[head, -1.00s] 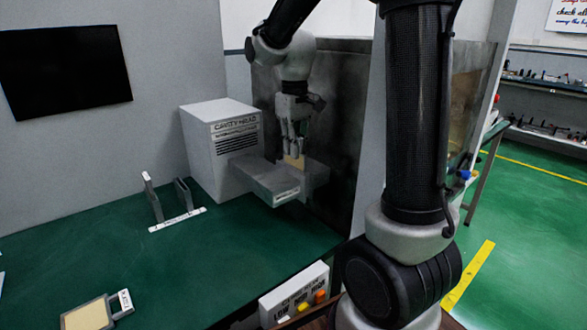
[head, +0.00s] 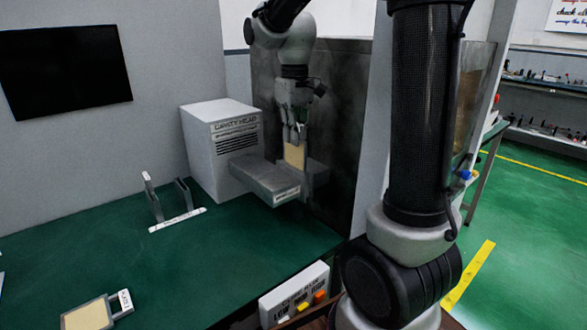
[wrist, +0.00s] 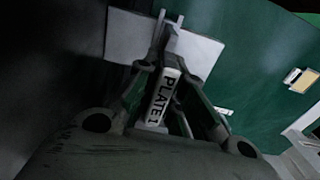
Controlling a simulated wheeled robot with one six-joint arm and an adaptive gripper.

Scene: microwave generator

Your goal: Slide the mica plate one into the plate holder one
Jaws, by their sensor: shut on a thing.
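My gripper (head: 293,138) is shut on the handle of mica plate one (head: 295,156), a thin tan plate hanging upright below the fingers. In the wrist view the plate's handle label (wrist: 163,98) reads PLATE 1, between the fingers. In the head view the plate is just behind the grey arm (head: 265,180) that juts from the cavity head; its lower edge is hidden, and contact cannot be told. A grey stand with two uprights (head: 182,198) and a white label strip stands on the green table at left. I cannot read its label or tell whether it is plate holder one.
The white cavity head box (head: 222,150) stands behind the jutting arm. Another tan plate with a handle (head: 88,316) lies at the table's front left. A button panel (head: 295,295) is at the front edge. The green table (head: 245,240) between stand and panel is clear.

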